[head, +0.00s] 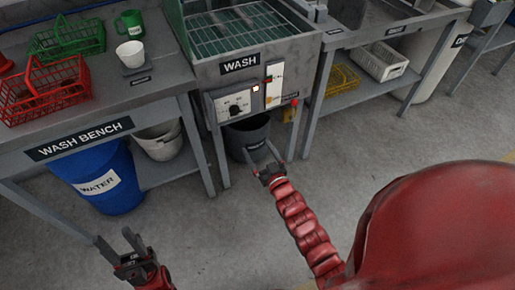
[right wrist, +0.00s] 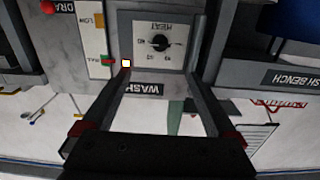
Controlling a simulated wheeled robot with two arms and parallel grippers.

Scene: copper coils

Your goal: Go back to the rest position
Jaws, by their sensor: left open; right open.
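My left gripper (head: 113,238) is at the lower left of the head view, open and empty, over the floor in front of the wash bench. My right gripper (head: 262,151) is open with nothing between its fingers, in front of the wash machine (head: 240,72) and by the dark bucket below it. In the right wrist view its two fingers (right wrist: 163,72) stand apart. The machine's heat dial panel (right wrist: 160,42) shows upside down beyond them. No copper coil shows in either view.
A blue water barrel (head: 98,178) and a dark bucket (head: 249,136) stand below. The floor (head: 225,235) in front is clear.

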